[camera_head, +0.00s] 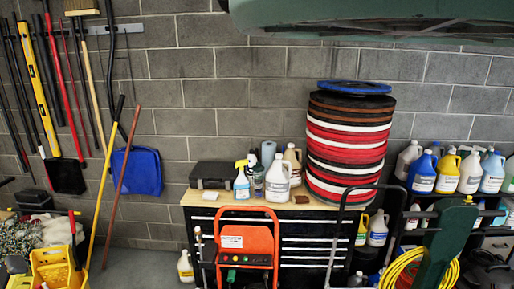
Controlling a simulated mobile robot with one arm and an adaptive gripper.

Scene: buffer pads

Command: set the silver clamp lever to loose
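I cannot make out a silver clamp lever in the head view. My gripper is not in view. A tall stack of round red, white and dark pads (345,150) stands on the wooden top of a black drawer cabinet, with a blue disc (354,87) on top. An orange-red machine or frame (246,238) with a white label stands in front of the cabinet.
White bottles (277,180) and a dark case (212,174) stand on the cabinet top (232,200). Brooms and dustpans (137,170) hang at left above a yellow bucket (55,268). A coiled yellow hose (402,268) and shelved bottles fill the right.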

